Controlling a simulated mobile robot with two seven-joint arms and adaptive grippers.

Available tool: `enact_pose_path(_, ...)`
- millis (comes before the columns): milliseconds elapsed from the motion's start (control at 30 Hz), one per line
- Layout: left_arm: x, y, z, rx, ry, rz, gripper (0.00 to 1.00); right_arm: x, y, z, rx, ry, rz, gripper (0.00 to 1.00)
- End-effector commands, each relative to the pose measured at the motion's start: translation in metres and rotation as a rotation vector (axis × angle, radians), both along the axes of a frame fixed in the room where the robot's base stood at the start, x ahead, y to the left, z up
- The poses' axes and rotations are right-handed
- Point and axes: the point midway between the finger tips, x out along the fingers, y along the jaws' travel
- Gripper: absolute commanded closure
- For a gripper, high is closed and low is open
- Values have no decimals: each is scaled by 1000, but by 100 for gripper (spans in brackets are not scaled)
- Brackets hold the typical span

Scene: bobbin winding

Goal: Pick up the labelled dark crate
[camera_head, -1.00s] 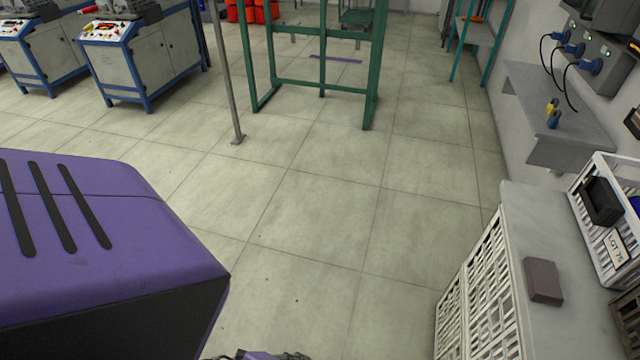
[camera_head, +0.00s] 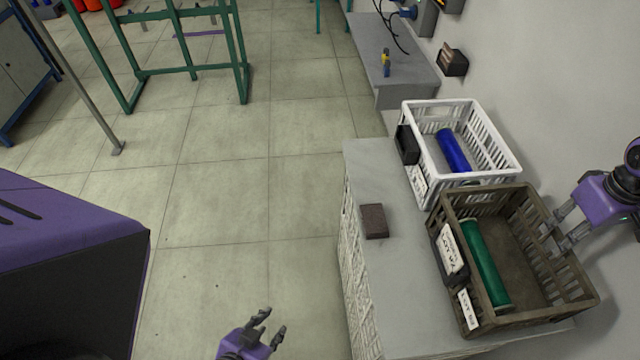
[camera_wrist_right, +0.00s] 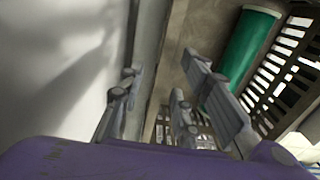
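The dark brown slatted crate (camera_head: 583,296) stands at the front right of the grey-topped surface, with white labels (camera_head: 468,308) on its left side. A green cylinder (camera_head: 485,262) lies inside it and also shows in the right wrist view (camera_wrist_right: 246,50). My right gripper (camera_head: 560,228) is at the crate's right wall, near the rim. In the right wrist view its fingers (camera_wrist_right: 165,105) are spread apart, with the crate's edge between or close to them; contact is unclear. My left gripper (camera_head: 269,327) is open and empty over the floor, left of the surface.
A white crate (camera_head: 493,150) with a blue cylinder (camera_head: 453,150) stands just behind the dark crate. A brown block (camera_head: 374,221) lies on the grey top (camera_head: 385,290). The wall (camera_head: 580,90) is close on the right. A green frame (camera_head: 240,60) stands on open floor.

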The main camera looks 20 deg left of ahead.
Motion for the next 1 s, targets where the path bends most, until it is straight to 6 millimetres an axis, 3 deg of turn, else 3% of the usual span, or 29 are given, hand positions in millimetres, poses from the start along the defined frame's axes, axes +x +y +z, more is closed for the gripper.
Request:
enact_pose_path(533, -1, 1, -4, 4, 2, -1, 71, 1, 3, -71, -2, 6, 1, 69)
enact_pose_path(867, -14, 4, -7, 6, 23, 6, 71, 2, 3, -78, -2, 3, 1, 69)
enact_pose_path(1000, -22, 5, -9, 7, 35, 10, 71, 2, 3, -78, -2, 2, 1, 87)
